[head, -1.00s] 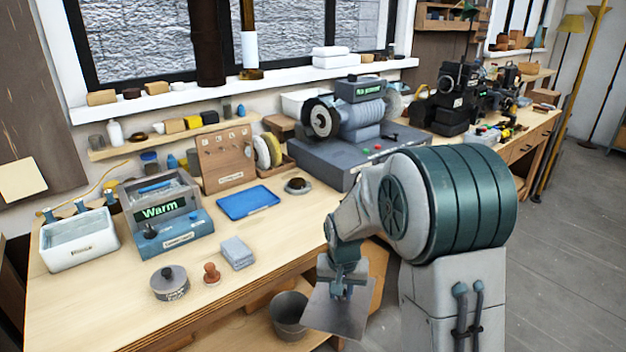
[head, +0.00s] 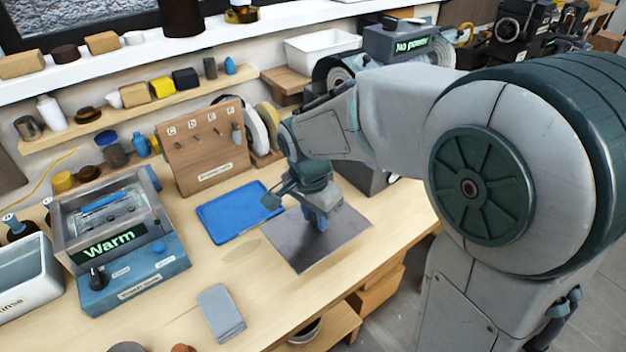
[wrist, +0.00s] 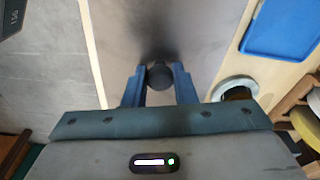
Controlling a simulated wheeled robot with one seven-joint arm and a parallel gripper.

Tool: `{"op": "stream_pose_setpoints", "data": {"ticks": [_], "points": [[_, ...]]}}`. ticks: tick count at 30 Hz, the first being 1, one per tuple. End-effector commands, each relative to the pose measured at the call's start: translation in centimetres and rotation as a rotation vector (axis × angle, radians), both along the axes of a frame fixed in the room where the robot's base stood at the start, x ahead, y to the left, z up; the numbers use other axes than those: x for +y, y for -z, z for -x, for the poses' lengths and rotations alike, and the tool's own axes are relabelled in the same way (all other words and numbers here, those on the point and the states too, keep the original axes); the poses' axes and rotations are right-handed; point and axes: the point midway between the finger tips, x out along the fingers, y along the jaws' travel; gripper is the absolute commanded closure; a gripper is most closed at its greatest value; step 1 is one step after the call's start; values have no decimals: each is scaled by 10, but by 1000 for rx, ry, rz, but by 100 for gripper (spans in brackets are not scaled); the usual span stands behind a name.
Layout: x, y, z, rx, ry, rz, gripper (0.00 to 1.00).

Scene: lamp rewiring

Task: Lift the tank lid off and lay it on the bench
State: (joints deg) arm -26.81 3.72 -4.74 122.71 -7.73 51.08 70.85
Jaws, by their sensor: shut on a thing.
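The tank lid is a flat grey metal plate (head: 300,245) with a dark knob (wrist: 160,74). My gripper (head: 320,222) is shut on the knob, one blue finger on each side in the wrist view. The lid is level, over the bench (head: 265,290) between the blue tray and the front edge. I cannot tell whether it touches the bench top. The lid also fills the middle of the wrist view (wrist: 195,30). The tank (head: 125,265), with a "Warm" display, stands at left with its top open and a blue item inside.
The blue tray (head: 238,212) lies just left of the lid. A grey block stack (head: 221,312) lies nearer the front. A pegboard stand (head: 205,150) and spools (head: 262,128) stand behind. A white rinse tray (head: 25,280) is at far left.

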Motion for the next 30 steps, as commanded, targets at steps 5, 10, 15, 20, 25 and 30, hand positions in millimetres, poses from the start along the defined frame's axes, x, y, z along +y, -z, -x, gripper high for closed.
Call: {"op": "stream_pose_setpoints", "data": {"ticks": [5, 10, 15, 20, 25, 30], "points": [[0, 0, 2, -1, 16, 0, 100], [-1, 9, 2, -1, 17, 1, 100], [0, 22, 2, -1, 15, 0, 100], [0, 28, 2, -2, 14, 0, 100], [1, 28, 2, -2, 13, 0, 100], [1, 28, 2, -2, 12, 0, 100]]}}
